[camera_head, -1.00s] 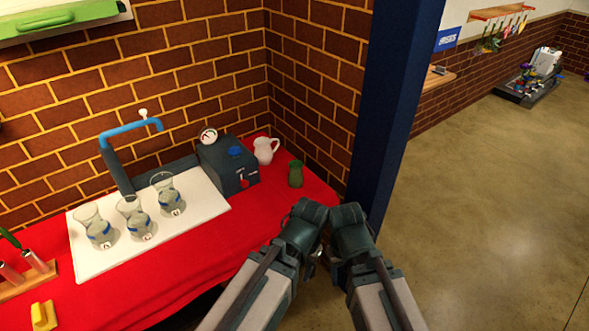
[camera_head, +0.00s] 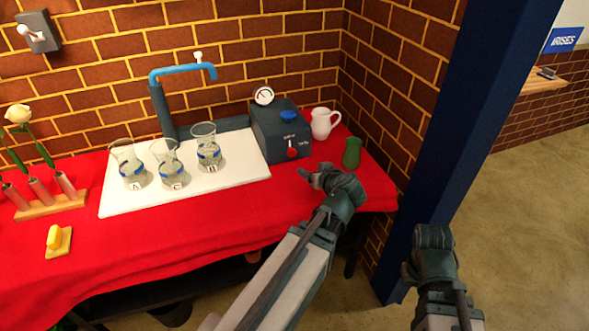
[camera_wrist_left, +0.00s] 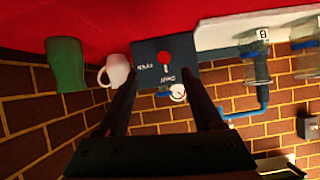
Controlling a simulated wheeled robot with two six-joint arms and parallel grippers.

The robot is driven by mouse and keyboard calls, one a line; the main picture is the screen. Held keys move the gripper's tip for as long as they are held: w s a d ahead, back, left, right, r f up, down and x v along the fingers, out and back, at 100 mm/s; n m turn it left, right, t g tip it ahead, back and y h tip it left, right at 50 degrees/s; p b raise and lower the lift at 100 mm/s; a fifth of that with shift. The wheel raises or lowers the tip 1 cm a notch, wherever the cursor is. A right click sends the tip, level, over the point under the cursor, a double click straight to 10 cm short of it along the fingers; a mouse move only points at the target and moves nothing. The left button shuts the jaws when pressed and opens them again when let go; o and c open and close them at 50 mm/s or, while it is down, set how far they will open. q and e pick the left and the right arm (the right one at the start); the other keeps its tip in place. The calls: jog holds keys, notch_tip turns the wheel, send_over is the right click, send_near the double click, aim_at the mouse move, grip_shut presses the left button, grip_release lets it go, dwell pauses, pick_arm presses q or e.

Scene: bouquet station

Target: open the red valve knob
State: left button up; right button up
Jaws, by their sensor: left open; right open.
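The red valve knob (camera_head: 292,153) is on the front of a dark grey box (camera_head: 268,143) at the right of the red table. A pale mark runs from the knob toward the label above it, which looks like "Shut" in the left wrist view. My left gripper (camera_head: 316,178) is open and empty, in front of the box and slightly right of the knob. The left wrist view is upside down and shows the red knob (camera_wrist_left: 165,57) beyond and between the open fingers (camera_wrist_left: 163,98), not touched. My right gripper (camera_head: 435,236) is open, off the table's right end.
A blue button (camera_head: 289,116) and a gauge (camera_head: 264,96) top the box. A white pitcher (camera_head: 322,124) and green vase (camera_head: 352,153) stand to its right. Glass vases (camera_head: 172,166) stand on a white tray (camera_head: 115,208) under a blue spout (camera_head: 182,71). A blue post (camera_head: 440,150) rises at right.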

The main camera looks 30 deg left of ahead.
pick_arm(q)
jog(key=a, duration=0.1)
jog(key=n+y+b, duration=0.1)
jog(key=b, duration=0.5)
send_near(293, 153)
jog(key=shift+t, duration=0.4)
jog(key=x, duration=0.7)
jog(key=shift+a+f, duration=0.35)
jog(key=shift+w+a+f, duration=0.2)
jog(key=shift+w+a, duration=0.25)
jog(key=shift+a, duration=0.1)
pick_arm(e)
notch_tip(293, 153, down, 7)
jog(key=shift+r, duration=0.1)
pick_arm(q)
grip_shut()
